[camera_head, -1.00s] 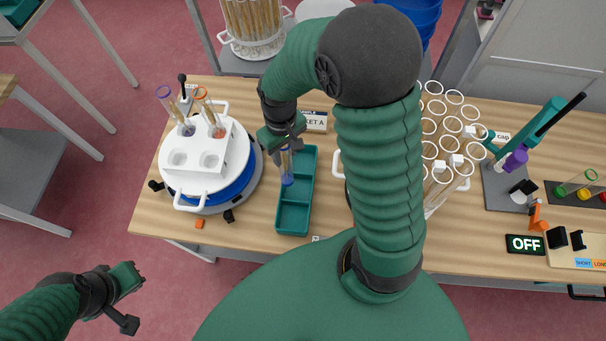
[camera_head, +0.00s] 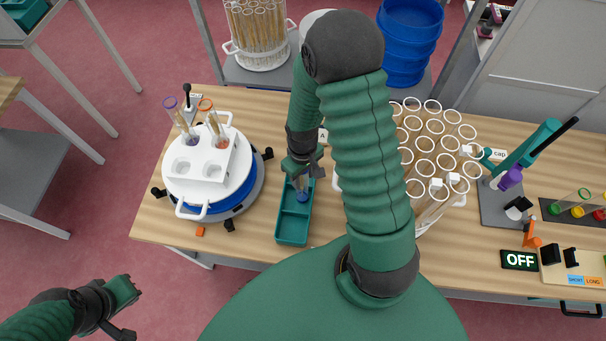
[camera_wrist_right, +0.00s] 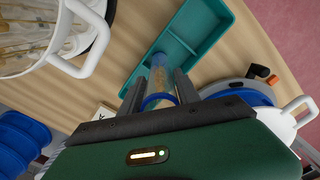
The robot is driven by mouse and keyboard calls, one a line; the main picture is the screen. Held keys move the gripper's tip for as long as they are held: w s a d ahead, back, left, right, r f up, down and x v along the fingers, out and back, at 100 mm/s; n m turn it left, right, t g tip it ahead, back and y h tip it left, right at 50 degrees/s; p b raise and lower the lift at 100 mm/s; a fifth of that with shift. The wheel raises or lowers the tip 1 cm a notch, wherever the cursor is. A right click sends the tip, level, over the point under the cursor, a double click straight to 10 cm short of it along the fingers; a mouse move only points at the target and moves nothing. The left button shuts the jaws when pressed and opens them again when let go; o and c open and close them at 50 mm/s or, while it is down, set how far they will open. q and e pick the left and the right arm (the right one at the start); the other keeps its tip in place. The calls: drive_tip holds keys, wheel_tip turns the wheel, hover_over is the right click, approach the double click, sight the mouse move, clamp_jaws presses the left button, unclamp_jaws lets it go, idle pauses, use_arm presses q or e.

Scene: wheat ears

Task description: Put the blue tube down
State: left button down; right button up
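The blue tube (camera_head: 302,186) is a clear tube with a blue ring and a bluish lower end. It shows at the far part of the teal tray (camera_head: 292,230). My right gripper (camera_head: 303,172) is around its upper part, pointing down. In the right wrist view the tube (camera_wrist_right: 160,82) lies between the two fingers of my right gripper (camera_wrist_right: 160,78), its ring near the palm, its far end over the tray (camera_wrist_right: 212,52). The fingers appear closed on it. Whether the tube touches the tray floor is unclear. My left gripper (camera_head: 132,300) is empty, off the table; its opening is unclear.
Left of the tray stands a round device (camera_head: 252,190) with a white rack (camera_head: 197,175) holding two tubes. Right of it is a container of many clear tubes (camera_head: 430,150). The table's front centre is partly hidden by my body.

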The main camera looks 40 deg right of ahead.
drive_tip(key=o, duration=0.3)
drive_tip(key=a, duration=0.2)
drive_tip(key=a+r, duration=0.1)
drive_tip(key=a, duration=0.1)
drive_tip(key=shift+w, duration=0.3)
drive_tip(key=shift+o, duration=0.2)
drive_tip(key=d+r, duration=0.3)
drive_tip(key=shift+r, duration=0.2)
drive_tip(key=r, duration=0.6)
drive_tip(key=shift+a+r+b, duration=0.1)
drive_tip(key=shift+a+b, duration=0.1)
drive_tip(key=shift+b, duration=0.1)
drive_tip(key=s+a+r+t, duration=0.2)
drive_tip(key=a+r+t, duration=0.1)
drive_tip(key=a, duration=0.9)
use_arm(q)
drive_tip(key=a+f+b, duration=0.3)
drive_tip(key=f+b, duration=0.1)
drive_tip(key=f, duration=0.1)
drive_tip(key=shift+f, duration=0.2)
use_arm(e)
drive_tip(key=x, duration=0.4)
drive_tip(key=shift+s+a+f, duration=0.25)
drive_tip(key=shift+s+f, duration=0.05)
drive_tip(key=shift+s, duration=0.05)
use_arm(q)
drive_tip(key=shift+w, duration=0.1)
use_arm(e)
drive_tip(key=shift+d, duration=0.1)
